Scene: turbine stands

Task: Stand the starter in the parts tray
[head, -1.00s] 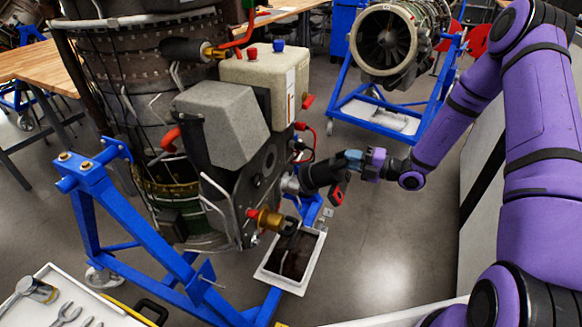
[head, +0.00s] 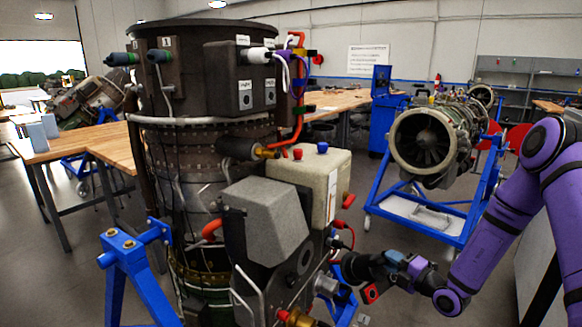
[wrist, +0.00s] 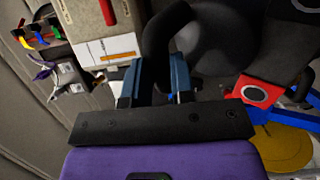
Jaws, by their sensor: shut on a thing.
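My gripper (head: 390,261) is at the right side of the large upright engine (head: 190,150). In the wrist view my gripper (wrist: 153,85) has its two blue fingers closed around a dark curved handle. The handle appears to belong to the starter (head: 362,268), a dark rounded body that also shows in the wrist view (wrist: 205,48). A red block with a pale round face (wrist: 258,93) sits beside it. The starter's left end is close to a silvery round fitting (head: 325,284) on the engine; I cannot tell whether they touch. No parts tray can be made out now.
A blue stand (head: 135,265) carries the upright engine. Red and brass fittings (head: 297,318) stick out below the starter. A second engine (head: 425,140) on a blue wheeled stand is behind right. Wooden benches (head: 100,145) are at the left. Grey floor shows between the engines.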

